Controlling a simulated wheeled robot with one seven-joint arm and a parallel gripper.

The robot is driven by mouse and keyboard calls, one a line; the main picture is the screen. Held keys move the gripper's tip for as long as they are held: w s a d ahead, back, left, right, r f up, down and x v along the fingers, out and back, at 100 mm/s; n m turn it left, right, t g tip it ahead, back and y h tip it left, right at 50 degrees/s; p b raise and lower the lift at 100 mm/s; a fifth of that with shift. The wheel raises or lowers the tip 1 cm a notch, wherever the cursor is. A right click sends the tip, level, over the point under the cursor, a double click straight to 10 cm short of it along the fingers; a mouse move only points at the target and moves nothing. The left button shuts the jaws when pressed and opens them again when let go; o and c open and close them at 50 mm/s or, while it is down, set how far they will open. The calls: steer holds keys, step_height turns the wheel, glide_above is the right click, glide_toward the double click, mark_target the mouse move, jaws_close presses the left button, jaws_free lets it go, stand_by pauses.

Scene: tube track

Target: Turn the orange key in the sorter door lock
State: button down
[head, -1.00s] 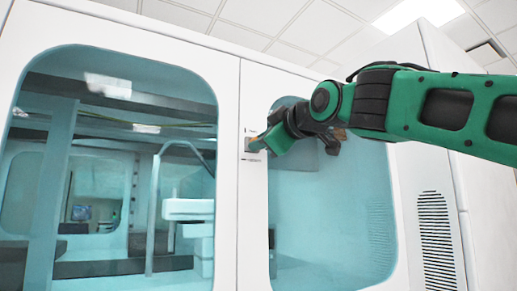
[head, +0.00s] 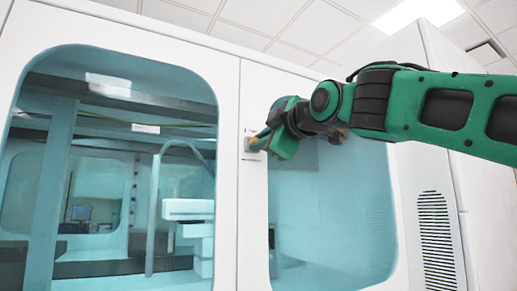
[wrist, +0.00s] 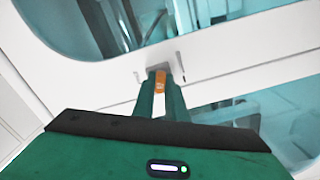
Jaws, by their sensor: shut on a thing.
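The orange key (wrist: 160,82) shows in the wrist view between the tips of my gripper (wrist: 160,95), which is shut on it. The key's far end meets the grey lock (wrist: 156,66) on the white door frame. In the head view my gripper (head: 262,139) reaches left to the lock (head: 249,144), on the white upright between two windows. A little orange shows at the fingertips there. The wrist view is rolled against the door edges. The key's tip is hidden in or behind the lock.
The sorter's large left window (head: 110,110) shows equipment inside. The right door window (head: 335,215) lies behind my gripper and wrist. A vented white side panel (head: 436,235) stands at the right. The white door frame around the lock is flat and clear.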

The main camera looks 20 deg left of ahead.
steer(key=shift+w+d+r+n, duration=0.1)
steer(key=shift+n, duration=0.65)
steer(key=shift+w+d+n, duration=0.1)
steer(key=shift+n, duration=0.65)
steer(key=shift+n, duration=0.3)
steer(key=c, duration=2.2)
jaws_free()
steer(key=shift+n, duration=0.4)
steer(key=o, duration=0.5)
steer(key=shift+a, duration=0.1)
steer(key=shift+s, duration=0.15)
steer(key=v, duration=1)
steer(key=shift+s+d, duration=0.15)
steer(key=shift+d, duration=0.2)
